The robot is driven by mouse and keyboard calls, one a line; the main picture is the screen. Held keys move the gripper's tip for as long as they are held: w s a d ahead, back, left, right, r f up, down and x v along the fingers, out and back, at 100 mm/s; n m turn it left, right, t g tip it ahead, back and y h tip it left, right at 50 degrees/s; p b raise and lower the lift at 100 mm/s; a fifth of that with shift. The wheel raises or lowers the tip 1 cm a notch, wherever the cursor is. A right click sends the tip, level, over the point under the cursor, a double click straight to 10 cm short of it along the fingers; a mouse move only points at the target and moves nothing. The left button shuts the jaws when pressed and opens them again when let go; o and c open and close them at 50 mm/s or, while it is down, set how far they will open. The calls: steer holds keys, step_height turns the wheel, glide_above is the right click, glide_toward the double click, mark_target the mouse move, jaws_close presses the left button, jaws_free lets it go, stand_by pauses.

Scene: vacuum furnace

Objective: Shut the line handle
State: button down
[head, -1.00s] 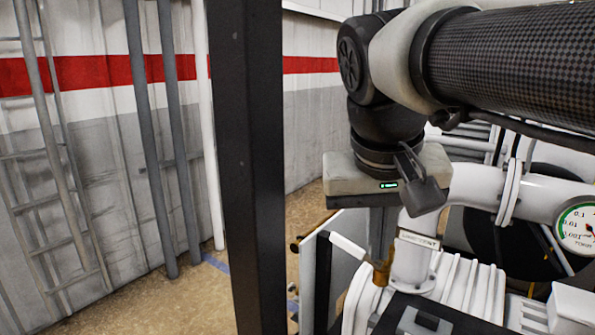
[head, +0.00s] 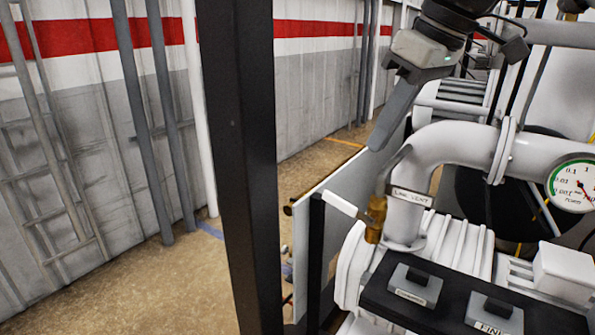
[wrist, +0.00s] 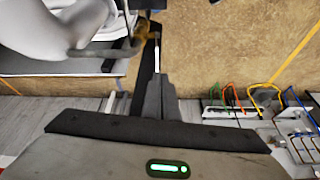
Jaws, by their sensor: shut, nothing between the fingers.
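The line handle (head: 343,204) is a white lever on a brass valve (head: 376,218), beside a white pipe labelled "LINE VENT" (head: 411,197). In the head view it sticks out to the left and slightly up from the valve. In the wrist view the handle (wrist: 157,59) shows as a thin white bar just beyond my fingertips, with the brass valve (wrist: 146,31) past it. My gripper (head: 378,143) is shut and empty, its fingers pointing down, above the valve in the head view. Whether the fingertips touch the handle I cannot tell.
A black post (head: 240,170) stands left of the valve. A pressure gauge (head: 573,186) is on the pipe at right. Hooks with coloured cables (wrist: 250,100) show in the wrist view. Floor at left is open.

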steer(key=w+r+n, duration=0.2)
steer(key=b, duration=0.1)
glide_toward(338, 197)
steer(key=x, duration=0.6)
steer(key=shift+f, duration=0.15)
steer(key=shift+w, duration=0.1)
